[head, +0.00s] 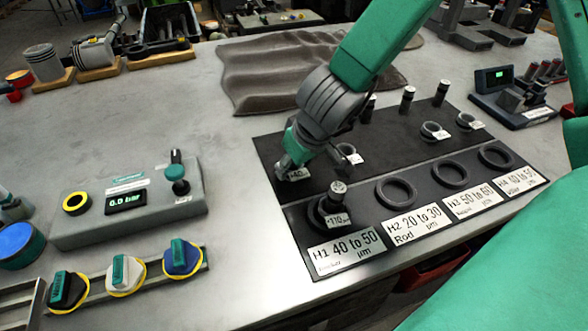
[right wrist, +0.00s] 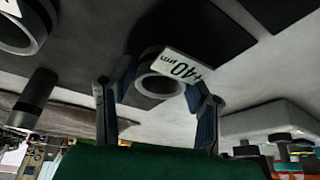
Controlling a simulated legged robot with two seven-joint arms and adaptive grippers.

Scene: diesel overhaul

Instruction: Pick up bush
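A bush with a white "+40 µm" tag (head: 298,174) lies at the left of the black mat (head: 268,150), mostly hidden behind my right gripper in the head view. My right gripper (head: 290,166) is down at this bush. In the right wrist view the bush (right wrist: 159,84) shows as a grey ring between the two open fingers of the right gripper (right wrist: 158,100). I cannot tell whether either finger touches it. More tagged bushes (head: 436,131) lie further right on the mat. My left gripper is not in view.
Several dark pins (head: 407,98) stand along the mat's back. A pin with a ring (head: 335,205) stands on H1; empty dark rings (head: 397,192) lie on H2 to H4. A gauge box (head: 128,203) and knobs (head: 125,274) are left; a brown cloth (head: 270,75) lies behind.

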